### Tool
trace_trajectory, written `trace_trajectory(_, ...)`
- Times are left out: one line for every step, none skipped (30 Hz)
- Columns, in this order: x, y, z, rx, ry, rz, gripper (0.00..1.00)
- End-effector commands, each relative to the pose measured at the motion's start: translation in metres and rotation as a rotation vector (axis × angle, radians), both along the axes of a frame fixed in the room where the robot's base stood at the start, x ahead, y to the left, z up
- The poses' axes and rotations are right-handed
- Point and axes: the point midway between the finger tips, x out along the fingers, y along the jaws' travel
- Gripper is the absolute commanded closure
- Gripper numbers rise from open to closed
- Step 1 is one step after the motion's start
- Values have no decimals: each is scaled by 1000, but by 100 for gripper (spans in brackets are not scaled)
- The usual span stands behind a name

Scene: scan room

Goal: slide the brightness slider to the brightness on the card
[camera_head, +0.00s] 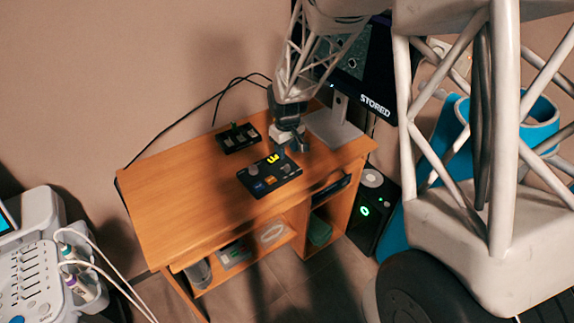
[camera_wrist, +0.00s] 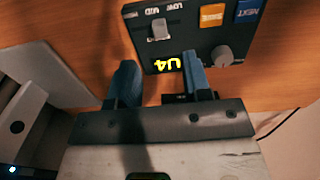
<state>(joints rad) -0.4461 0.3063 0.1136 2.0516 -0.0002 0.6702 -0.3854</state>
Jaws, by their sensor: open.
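My gripper (camera_head: 293,145) is at the right end of the desk, beside a black control panel (camera_head: 286,174). In the wrist view its two blue-grey fingers (camera_wrist: 160,78) are apart with nothing between them, and their tips are at the panel's edge by a yellow readout (camera_wrist: 168,65). The panel also has a light grey lever or slider cap (camera_wrist: 159,30) beside LOW and MID labels, a round grey knob (camera_wrist: 222,56), an orange button (camera_wrist: 212,15) and a blue button (camera_wrist: 249,11). I cannot tell which control is the brightness slider. No card is recognisable.
A second black panel (camera_head: 229,141) with several grey caps lies farther back on the wooden desk (camera_head: 180,190). A monitor (camera_head: 372,80) reading STORED stands at the back right, its base (camera_head: 333,127) near my gripper. The desk's left half is clear.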

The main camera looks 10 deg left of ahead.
Motion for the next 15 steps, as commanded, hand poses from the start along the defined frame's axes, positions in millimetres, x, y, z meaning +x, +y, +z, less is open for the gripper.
trace_trajectory(0, 0, -3, -1, 1, 0, 55)
trace_trajectory(0, 0, -5, -1, 1, 0, 55)
trace_trajectory(0, 0, -8, -1, 1, 0, 55)
trace_trajectory(0, 0, -11, -1, 1, 0, 55)
trace_trajectory(0, 0, -14, -1, 1, 0, 55)
trace_trajectory(0, 0, -17, -1, 1, 0, 55)
trace_trajectory(0, 0, -20, -1, 1, 0, 55)
trace_trajectory(0, 0, -24, -1, 1, 0, 55)
trace_trajectory(0, 0, -28, -1, 1, 0, 55)
trace_trajectory(0, 0, -32, -1, 1, 0, 55)
trace_trajectory(0, 0, -35, -1, 1, 0, 55)
trace_trajectory(0, 0, -39, -1, 0, -1, 55)
trace_trajectory(0, 0, -42, -1, 0, -1, 55)
trace_trajectory(0, 0, -46, -1, 0, -1, 55)
trace_trajectory(0, 0, -50, -1, -1, -1, 55)
